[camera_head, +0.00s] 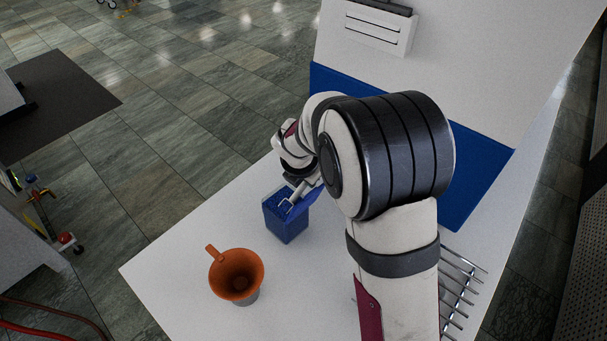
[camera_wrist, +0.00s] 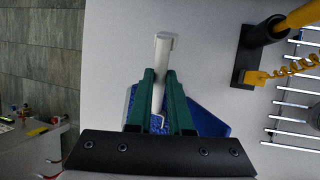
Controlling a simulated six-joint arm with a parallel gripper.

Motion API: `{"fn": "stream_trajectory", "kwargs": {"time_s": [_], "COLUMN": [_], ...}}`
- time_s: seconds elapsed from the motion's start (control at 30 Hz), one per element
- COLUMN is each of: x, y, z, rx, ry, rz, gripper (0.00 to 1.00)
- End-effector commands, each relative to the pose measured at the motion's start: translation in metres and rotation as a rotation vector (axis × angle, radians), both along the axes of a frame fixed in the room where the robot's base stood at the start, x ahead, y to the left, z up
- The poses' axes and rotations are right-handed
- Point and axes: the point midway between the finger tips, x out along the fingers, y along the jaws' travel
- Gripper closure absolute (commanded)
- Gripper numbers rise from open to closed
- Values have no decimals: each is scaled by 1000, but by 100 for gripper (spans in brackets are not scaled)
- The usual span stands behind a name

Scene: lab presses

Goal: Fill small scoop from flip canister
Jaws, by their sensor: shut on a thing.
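The blue flip canister (camera_head: 286,226) stands upright on the white table, with blue granular content visible at its open top. In the wrist view the canister (camera_wrist: 212,125) lies behind my fingers. My gripper (camera_wrist: 159,75) has green fingers shut on the pale handle of the small scoop (camera_wrist: 162,48). In the head view my gripper (camera_head: 302,190) is at the canister's top, partly hidden by my arm.
An orange funnel-like cup (camera_head: 236,272) with a side handle stands on the white table (camera_head: 165,270), left of the canister. A metal rod rack (camera_wrist: 300,100) and a black holder with a yellow tool (camera_wrist: 265,35) are to the right. A blue-and-white panel (camera_head: 470,170) rises behind.

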Motion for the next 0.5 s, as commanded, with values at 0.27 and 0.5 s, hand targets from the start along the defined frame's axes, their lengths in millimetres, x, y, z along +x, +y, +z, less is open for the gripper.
{"fn": "stream_trajectory", "kwargs": {"time_s": [0.27,0.5], "x": [7,7], "y": [6,6], "z": [0,1], "rx": [1,0], "ry": [-1,-2], "rz": [1,-1], "gripper": [100,100]}}
